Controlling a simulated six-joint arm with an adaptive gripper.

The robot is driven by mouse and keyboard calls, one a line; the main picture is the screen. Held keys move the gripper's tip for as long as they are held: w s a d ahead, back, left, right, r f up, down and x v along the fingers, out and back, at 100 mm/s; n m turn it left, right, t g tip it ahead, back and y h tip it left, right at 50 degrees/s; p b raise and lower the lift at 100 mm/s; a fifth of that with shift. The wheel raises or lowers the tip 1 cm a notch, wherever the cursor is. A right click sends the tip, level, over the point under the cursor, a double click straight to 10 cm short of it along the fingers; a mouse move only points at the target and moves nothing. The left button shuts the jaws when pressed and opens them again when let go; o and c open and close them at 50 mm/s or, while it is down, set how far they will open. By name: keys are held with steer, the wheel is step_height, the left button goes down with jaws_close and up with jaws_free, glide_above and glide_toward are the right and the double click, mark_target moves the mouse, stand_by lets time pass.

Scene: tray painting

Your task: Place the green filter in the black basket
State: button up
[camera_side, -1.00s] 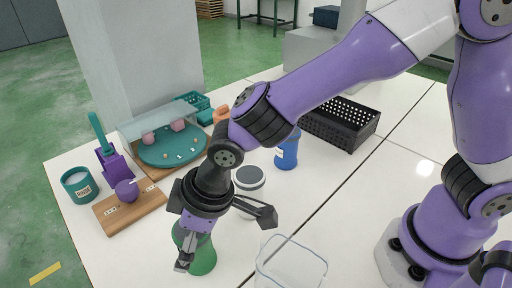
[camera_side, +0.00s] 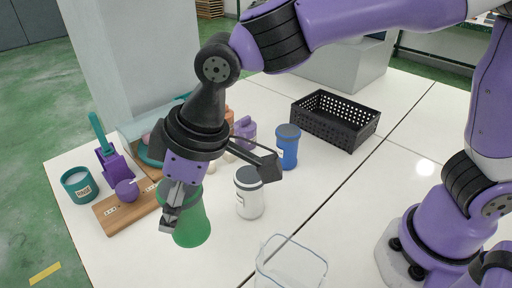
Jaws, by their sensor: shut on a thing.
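The green filter (camera_side: 192,222) is a tapered green piece, wider at the bottom, at the front left of the white table. My gripper (camera_side: 180,206) is shut on its upper part from above. One finger crosses the filter's left side; the far finger's contact is hidden. The filter seems a little above the table, but I cannot tell the gap exactly. The black basket (camera_side: 335,120), an open perforated box, stands at the back right, well apart from my gripper.
A white jar with a dark lid (camera_side: 249,193) and a blue bottle (camera_side: 287,147) stand between filter and basket. A clear container (camera_side: 291,265) is at the front. A wooden board (camera_side: 128,206), purple holder (camera_side: 115,168) and teal cup (camera_side: 79,185) are at left.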

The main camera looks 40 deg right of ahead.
step_height(320, 180, up, 8)
steer(key=shift+r, duration=0.1)
steer(key=w+d+m+h, duration=0.1)
steer(key=w+d+m, duration=0.25)
steer(key=d, duration=0.55)
steer(key=w+d+m+t+h, duration=0.1)
steer(key=w+d+m+h, duration=0.2)
steer(key=d, duration=0.6)
steer(key=w+d+m, duration=0.4)
steer(key=d, duration=0.5)
steer(key=s+d+m+h, duration=0.25)
steer(key=d+m, duration=0.25)
steer(key=d, duration=1)
steer(key=shift+y, duration=0.35)
steer(key=shift+s+d+f, duration=0.3)
steer(key=shift+d+f, duration=1.55)
steer(key=shift+f, duration=0.9)
steer(key=shift+s+d+f, duration=0.35)
steer(key=shift+d+f, duration=1.5)
steer(key=shift+f, duration=0.9)
steer(key=shift+s+d+f, duration=0.3)
steer(key=shift+d+f, duration=1.55)
steer(key=shift+f, duration=0.9)
